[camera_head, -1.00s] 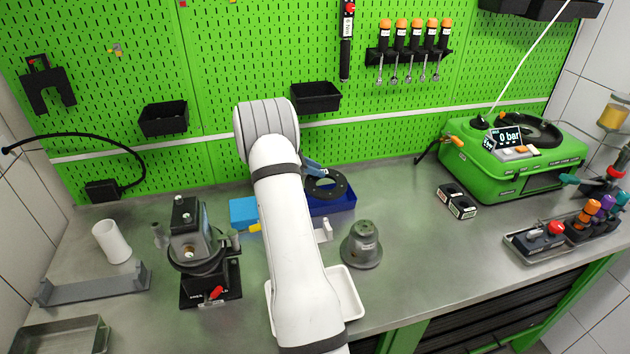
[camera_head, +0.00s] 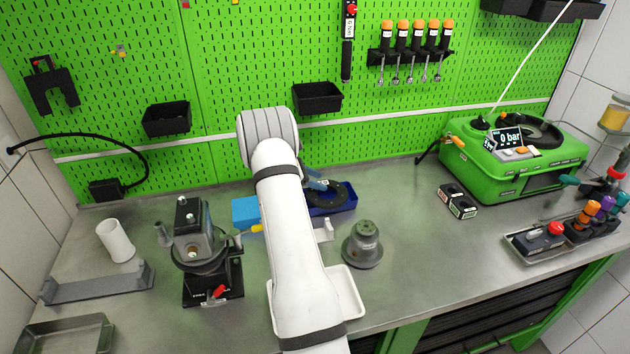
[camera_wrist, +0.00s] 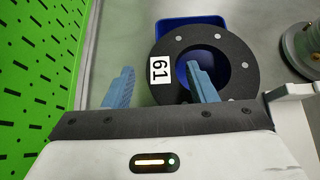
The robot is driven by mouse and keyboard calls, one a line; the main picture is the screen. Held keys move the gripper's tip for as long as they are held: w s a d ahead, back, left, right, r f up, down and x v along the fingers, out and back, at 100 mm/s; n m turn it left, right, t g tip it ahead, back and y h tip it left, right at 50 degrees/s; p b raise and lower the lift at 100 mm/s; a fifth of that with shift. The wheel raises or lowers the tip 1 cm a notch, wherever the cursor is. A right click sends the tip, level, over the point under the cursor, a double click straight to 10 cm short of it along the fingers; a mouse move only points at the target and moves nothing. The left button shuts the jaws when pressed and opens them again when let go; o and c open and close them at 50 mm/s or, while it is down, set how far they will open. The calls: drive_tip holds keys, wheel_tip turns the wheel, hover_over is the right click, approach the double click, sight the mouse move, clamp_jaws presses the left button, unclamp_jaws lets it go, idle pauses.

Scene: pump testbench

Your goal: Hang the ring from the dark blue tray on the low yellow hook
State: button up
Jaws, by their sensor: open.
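The black ring (camera_head: 326,200) lies at the dark blue tray (camera_head: 345,206), with its lower part hidden in the head view. In the wrist view the ring (camera_wrist: 238,70) has a white label reading 61, and the tray rim (camera_wrist: 190,20) shows behind it. My gripper (camera_head: 316,181) is open at the ring. In the wrist view my gripper (camera_wrist: 160,72) has one blue finger outside the ring's left edge and the other over its hole; contact cannot be told.
A light blue box (camera_head: 244,212) stands left of the tray. A black clamp stand (camera_head: 210,260) is farther left. A grey-green round part (camera_head: 363,245) and a white tray (camera_head: 347,292) are near my arm. The bench's right middle is mostly clear.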

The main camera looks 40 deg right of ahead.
drive_tip(key=shift+f, duration=0.15)
drive_tip(key=a+r+m+t+y+b, duration=0.2)
drive_tip(key=a+r+m+b, duration=0.1)
drive_tip(key=a+r, duration=1.15)
drive_tip(key=s+a+r+m+t+y, duration=0.2)
drive_tip(key=s+a, duration=0.5)
drive_tip(key=a, duration=0.3)
drive_tip(key=s+a+r+m+t+y, duration=0.2)
drive_tip(key=s+a+r+m, duration=0.1)
drive_tip(key=s+a, duration=0.4)
drive_tip(key=a, duration=0.3)
drive_tip(key=shift+s+a+r+m+t+y, duration=0.15)
drive_tip(key=shift+s+a+m+t+y, duration=0.15)
drive_tip(key=shift+s+y, duration=0.1)
drive_tip(key=s+a+m+y, duration=0.1)
drive_tip(key=s+a, duration=0.2)
drive_tip(key=s+a+f+m+t+y, duration=0.1)
drive_tip(key=s+a, duration=0.2)
drive_tip(key=s+a+m+t+y, duration=0.1)
drive_tip(key=s+a, duration=0.2)
drive_tip(key=s, duration=0.1)
drive_tip(key=shift+f+m, duration=0.3)
